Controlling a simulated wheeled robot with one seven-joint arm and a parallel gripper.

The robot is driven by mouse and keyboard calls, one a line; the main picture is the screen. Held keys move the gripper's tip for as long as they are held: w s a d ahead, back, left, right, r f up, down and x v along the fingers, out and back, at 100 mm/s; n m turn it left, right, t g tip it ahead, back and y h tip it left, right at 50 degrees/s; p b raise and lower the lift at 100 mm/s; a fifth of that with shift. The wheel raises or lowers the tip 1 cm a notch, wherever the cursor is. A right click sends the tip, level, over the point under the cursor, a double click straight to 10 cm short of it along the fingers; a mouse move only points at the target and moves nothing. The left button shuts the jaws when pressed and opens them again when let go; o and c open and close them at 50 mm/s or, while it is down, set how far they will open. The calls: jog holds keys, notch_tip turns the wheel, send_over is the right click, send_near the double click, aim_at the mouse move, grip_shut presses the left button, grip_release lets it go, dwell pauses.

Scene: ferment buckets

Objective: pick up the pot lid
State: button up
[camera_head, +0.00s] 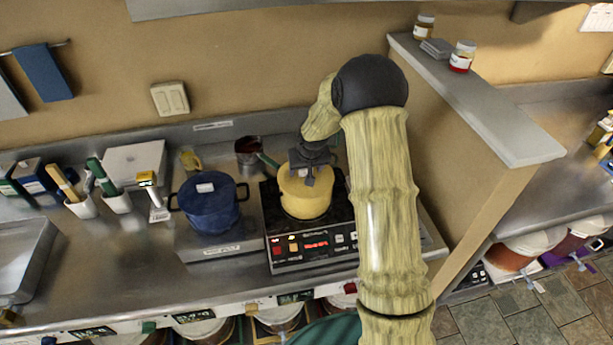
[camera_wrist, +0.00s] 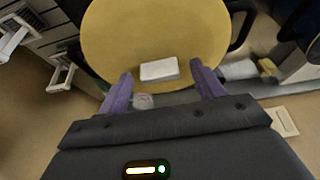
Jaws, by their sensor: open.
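A yellow pot (camera_head: 305,201) with a yellow lid (camera_head: 290,180) stands on the black cooktop. In the wrist view the round lid (camera_wrist: 150,30) fills the upper middle, with a small white block (camera_wrist: 159,69) on it. My gripper (camera_head: 309,176) is over the yellow pot, pointing down. In the wrist view its two purple fingers (camera_wrist: 161,72) are apart, one on each side of the white block. I cannot tell whether they touch it. The arm and gripper hide part of the lid in the head view.
A blue lidded pot (camera_head: 209,203) stands just left of the cooktop (camera_head: 313,245). A small dark saucepan (camera_head: 250,150) is behind, near the wall. Utensil cups (camera_head: 117,203) stand further left. A raised ledge (camera_head: 470,95) bounds the right side.

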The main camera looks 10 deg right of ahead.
jog(key=c, duration=1.1)
jog(key=shift+r, duration=0.15)
notch_tip(320, 180, up, 10)
jog(key=b, duration=0.3)
